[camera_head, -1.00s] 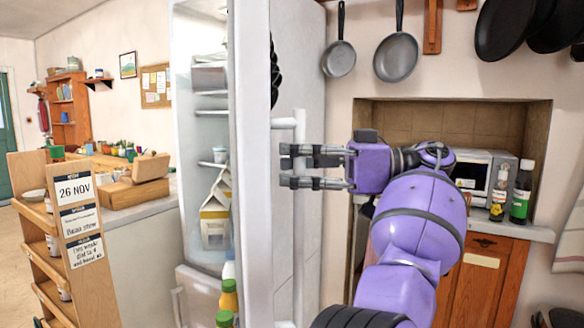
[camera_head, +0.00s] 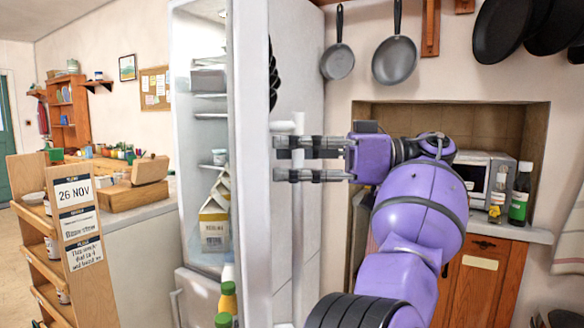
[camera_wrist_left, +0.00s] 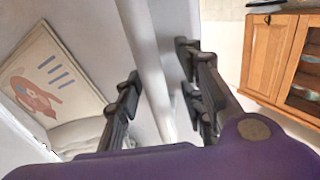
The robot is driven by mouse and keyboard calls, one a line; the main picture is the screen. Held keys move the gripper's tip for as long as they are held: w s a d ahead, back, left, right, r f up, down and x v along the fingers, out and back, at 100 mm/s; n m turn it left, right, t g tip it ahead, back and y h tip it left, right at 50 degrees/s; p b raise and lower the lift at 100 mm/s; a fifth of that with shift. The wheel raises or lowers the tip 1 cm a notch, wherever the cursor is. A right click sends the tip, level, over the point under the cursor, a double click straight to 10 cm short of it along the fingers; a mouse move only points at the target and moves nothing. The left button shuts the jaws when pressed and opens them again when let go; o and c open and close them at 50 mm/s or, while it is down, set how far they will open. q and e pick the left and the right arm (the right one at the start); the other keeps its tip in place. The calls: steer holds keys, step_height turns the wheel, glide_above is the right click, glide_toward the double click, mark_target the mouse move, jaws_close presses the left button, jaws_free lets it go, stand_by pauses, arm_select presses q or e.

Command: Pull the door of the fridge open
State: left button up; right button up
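The fridge door (camera_head: 250,200) stands open, seen nearly edge-on in the head view, with the fridge's lit inside (camera_head: 205,150) showing to its left. A white vertical bar handle (camera_head: 298,230) is on the right side of the door. My left gripper (camera_head: 285,158) is at the upper part of this handle, its fingers reaching across it. In the left wrist view the handle (camera_wrist_left: 151,60) runs between the open fingers (camera_wrist_left: 158,75), with small gaps seeming to show on both sides. My right gripper is in neither view.
Cartons (camera_head: 214,220) and bottles with green and white caps (camera_head: 228,298) are inside the fridge. A wooden shelf rack (camera_head: 65,240) stands at the left. Pans (camera_head: 394,60) hang on the wall; a microwave (camera_head: 470,175) sits in the alcove at right.

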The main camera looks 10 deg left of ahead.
mark_target(292, 121)
arm_select(q)
step_height(292, 121, up, 7)
steer(key=shift+r, duration=0.5)
stand_by(0.3)
